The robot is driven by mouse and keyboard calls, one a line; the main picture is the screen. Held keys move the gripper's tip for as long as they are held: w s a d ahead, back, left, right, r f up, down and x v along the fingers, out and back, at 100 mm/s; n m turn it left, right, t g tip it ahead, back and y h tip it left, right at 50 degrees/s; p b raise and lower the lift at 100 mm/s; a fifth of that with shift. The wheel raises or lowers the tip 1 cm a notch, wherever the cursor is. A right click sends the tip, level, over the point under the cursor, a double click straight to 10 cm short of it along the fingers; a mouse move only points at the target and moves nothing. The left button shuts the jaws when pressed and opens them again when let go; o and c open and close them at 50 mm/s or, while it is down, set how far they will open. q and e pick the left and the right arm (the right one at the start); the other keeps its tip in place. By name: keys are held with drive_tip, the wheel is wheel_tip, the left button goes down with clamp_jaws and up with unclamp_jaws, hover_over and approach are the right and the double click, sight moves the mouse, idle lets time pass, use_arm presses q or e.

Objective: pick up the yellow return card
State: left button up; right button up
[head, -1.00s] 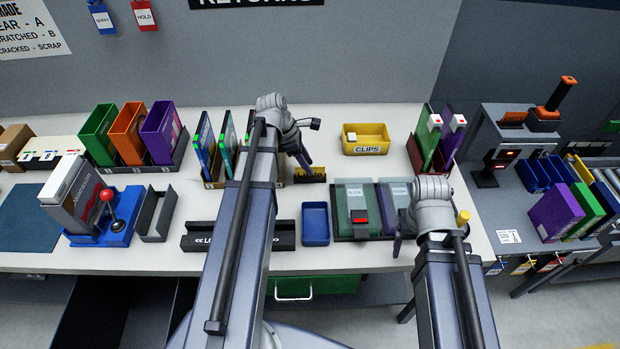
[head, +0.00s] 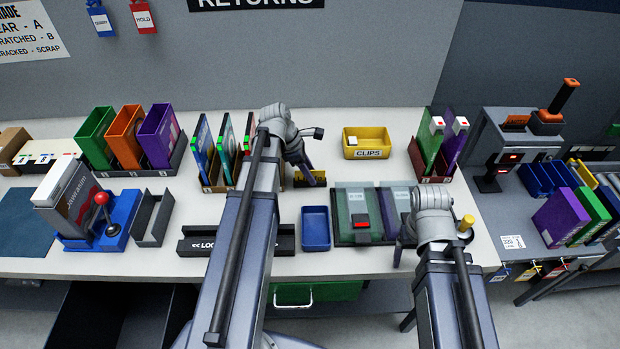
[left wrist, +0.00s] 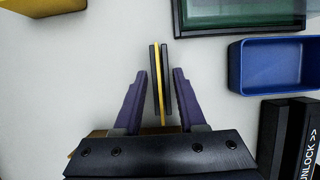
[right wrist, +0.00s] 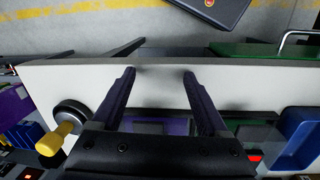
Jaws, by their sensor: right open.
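The yellow return card (left wrist: 161,80) shows in the left wrist view as a thin upright yellow edge between the two black walls of a narrow slotted holder (left wrist: 154,62). In the head view, the holder with yellow on it (head: 310,181) is partly hidden by my left gripper (head: 305,172). My left gripper (left wrist: 161,72) is open, with one purple finger on each side of the holder and gaps to both. My right gripper (right wrist: 159,72) is open and empty over the front edge of the counter; in the head view its fingers are mostly hidden by its wrist.
A yellow CLIPS bin (head: 366,153) stands behind and to the right of the holder. A blue tray (head: 316,229) and a green case with a red block (head: 351,206) lie in front. Upright cases (head: 226,150) stand close to the left. Bare counter lies behind.

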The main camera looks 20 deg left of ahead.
use_arm(q)
drive_tip(key=shift+c, duration=0.2)
clamp_jaws()
idle(0.5)
